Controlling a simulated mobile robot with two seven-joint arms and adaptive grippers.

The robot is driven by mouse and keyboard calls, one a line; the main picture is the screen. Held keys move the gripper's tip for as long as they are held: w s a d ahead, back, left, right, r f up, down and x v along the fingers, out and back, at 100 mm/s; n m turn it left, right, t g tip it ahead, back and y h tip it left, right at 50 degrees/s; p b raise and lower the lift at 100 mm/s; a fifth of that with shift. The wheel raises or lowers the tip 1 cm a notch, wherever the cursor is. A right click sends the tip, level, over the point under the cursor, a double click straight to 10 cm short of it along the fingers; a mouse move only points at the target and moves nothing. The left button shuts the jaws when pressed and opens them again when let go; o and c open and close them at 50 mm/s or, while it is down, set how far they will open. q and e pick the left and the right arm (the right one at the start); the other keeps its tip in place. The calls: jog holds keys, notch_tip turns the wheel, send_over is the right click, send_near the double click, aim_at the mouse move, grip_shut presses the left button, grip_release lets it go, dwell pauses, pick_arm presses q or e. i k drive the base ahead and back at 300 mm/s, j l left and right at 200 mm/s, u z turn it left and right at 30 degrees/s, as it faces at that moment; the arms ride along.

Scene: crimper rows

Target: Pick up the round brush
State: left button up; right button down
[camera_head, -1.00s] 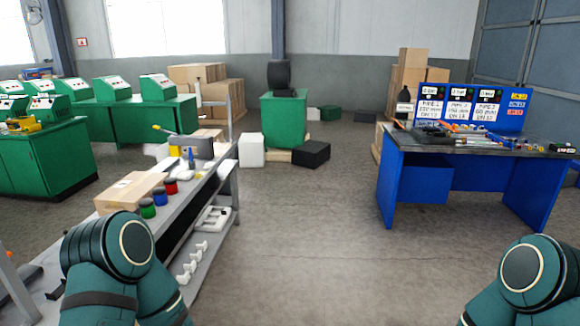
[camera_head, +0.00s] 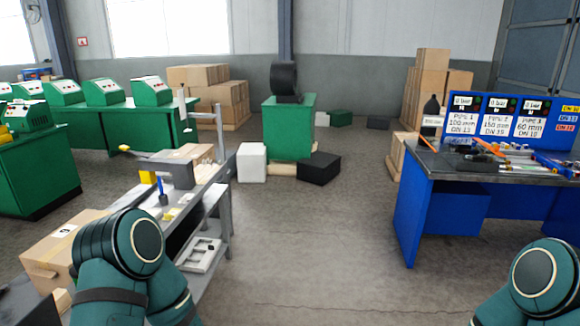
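I cannot make out a round brush for certain in the head view. Small tools lie on the grey workbench (camera_head: 203,183) at the left, including a blue upright item (camera_head: 163,193) and a grey block-like device (camera_head: 176,174) with yellow parts. More small items lie on the blue workbench (camera_head: 422,219) at the right, too small to name surely. Only upper links of my two arms show at the lower left and lower right. Both grippers are outside the picture.
Open concrete floor (camera_head: 320,235) lies between the benches. A white box (camera_head: 252,163) and a black box (camera_head: 319,168) stand by a green cabinet (camera_head: 289,128) ahead. A cardboard box (camera_head: 62,246) is at lower left. Green machines (camera_head: 151,118) line the left.

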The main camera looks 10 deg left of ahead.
aim_at(161, 186)
jog(key=i+u, duration=0.15)
jog(key=i, duration=0.6)
jog(key=i+l+u, duration=0.2)
jog(key=i, duration=0.55)
jog(key=i+u, duration=0.7)
jog(key=i+l+u, duration=0.35)
jog(key=j, duration=0.1)
